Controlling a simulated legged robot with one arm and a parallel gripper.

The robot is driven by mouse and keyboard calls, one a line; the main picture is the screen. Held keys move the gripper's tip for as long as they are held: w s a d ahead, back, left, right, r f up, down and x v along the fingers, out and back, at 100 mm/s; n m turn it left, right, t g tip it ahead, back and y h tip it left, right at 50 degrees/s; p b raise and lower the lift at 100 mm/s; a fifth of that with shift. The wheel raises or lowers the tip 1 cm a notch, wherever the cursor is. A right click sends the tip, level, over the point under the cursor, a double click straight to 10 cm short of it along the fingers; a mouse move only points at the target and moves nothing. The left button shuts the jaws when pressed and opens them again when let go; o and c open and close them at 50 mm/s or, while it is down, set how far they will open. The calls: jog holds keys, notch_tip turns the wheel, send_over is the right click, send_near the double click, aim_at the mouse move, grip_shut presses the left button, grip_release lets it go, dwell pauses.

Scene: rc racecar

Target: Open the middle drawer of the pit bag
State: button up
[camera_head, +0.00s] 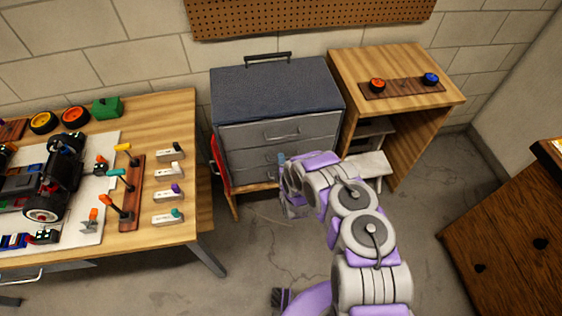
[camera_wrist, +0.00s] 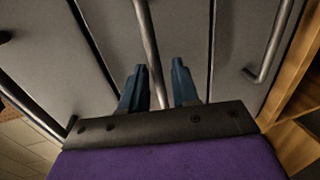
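The pit bag (camera_head: 275,95) is a grey drawer unit with a dark blue top, standing against the back wall. Its top drawer (camera_head: 245,137) and middle drawer (camera_head: 245,159) look closed, with the right part of the middle drawer hidden behind my arm. My gripper (camera_head: 283,159) is at the drawer fronts; a blue finger shows there. In the wrist view my gripper (camera_wrist: 159,83) is open, its two blue fingers apart. The middle one of three bar handles (camera_wrist: 147,40) runs down into the gap between them, nearer the left finger. Contact cannot be told.
A wooden workbench (camera_head: 180,110) with a car and tools stands left. A small wooden table (camera_head: 345,65) stands close to the bag's right side, with a grey step (camera_head: 372,166) by it. A brown cabinet (camera_head: 510,230) is at lower right. Floor (camera_head: 255,250) is clear in front.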

jog(key=shift+w+a+f, duration=0.1)
jog(key=shift+w+a, duration=0.15)
jog(key=shift+w, duration=0.4)
grip_shut()
jog(key=shift+s, duration=0.1)
